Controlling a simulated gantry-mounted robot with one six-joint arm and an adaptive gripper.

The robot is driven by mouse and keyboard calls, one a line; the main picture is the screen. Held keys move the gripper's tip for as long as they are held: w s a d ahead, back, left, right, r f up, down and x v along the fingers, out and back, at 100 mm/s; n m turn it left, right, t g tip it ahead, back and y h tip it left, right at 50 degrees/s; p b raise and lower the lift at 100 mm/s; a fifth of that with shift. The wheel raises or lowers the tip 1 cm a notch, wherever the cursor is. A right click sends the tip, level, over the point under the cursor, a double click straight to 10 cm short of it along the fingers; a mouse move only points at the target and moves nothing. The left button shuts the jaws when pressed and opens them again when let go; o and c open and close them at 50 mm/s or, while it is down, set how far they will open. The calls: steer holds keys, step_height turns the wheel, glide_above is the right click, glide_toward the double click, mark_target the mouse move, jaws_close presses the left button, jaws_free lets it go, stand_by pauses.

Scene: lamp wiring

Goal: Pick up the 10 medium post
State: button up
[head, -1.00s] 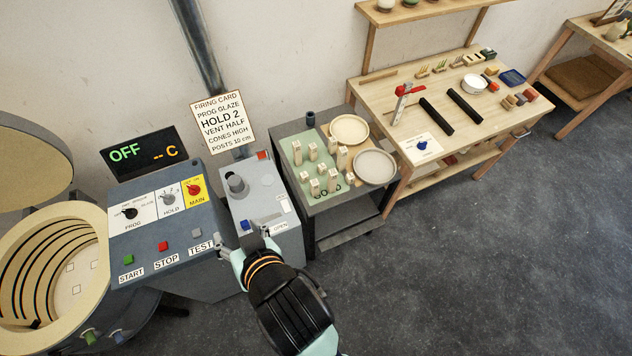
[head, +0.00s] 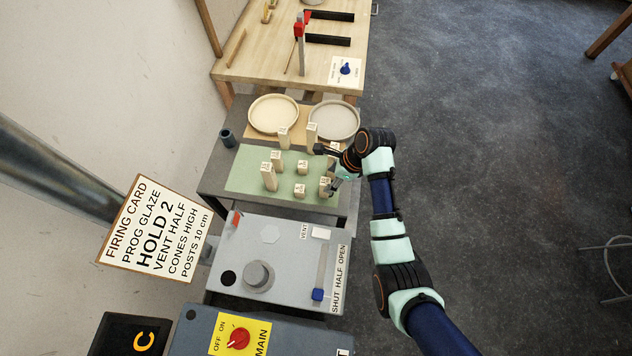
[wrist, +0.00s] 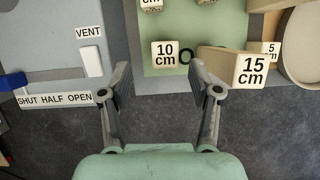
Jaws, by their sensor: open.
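The pale block labelled 10 cm (wrist: 165,55) is the medium post. It stands on the green mat (wrist: 180,68) near its edge; in the head view a post (head: 325,187) at the mat's right edge seems to be the same one. My gripper (wrist: 159,72) is open and empty, its fingers apart just short of the 10 cm post, which shows between them. In the head view my gripper (head: 338,178) is at the right edge of the mat, partly covering the posts there. A taller 15 cm post (wrist: 250,70) stands right beside it in the wrist view.
A 5 cm post (wrist: 270,48) is behind the 15 cm one. Several other posts (head: 268,177) stand on the mat. A dark ring lies by the 10 cm post. Two round plates (head: 273,114) sit behind. The vent panel (head: 270,250) is in front; open floor lies right.

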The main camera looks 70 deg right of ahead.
mark_target(326, 181)
steer(key=shift+b+x, duration=0.3)
steer(key=shift+x, duration=0.8)
steer(key=x, duration=0.1)
steer(key=b+x, duration=0.1)
steer(key=x, duration=0.3)
steer(key=shift+w+d+f+b, duration=0.2)
steer(key=shift+d+b, duration=0.1)
steer(key=shift+b, duration=0.1)
jaws_close()
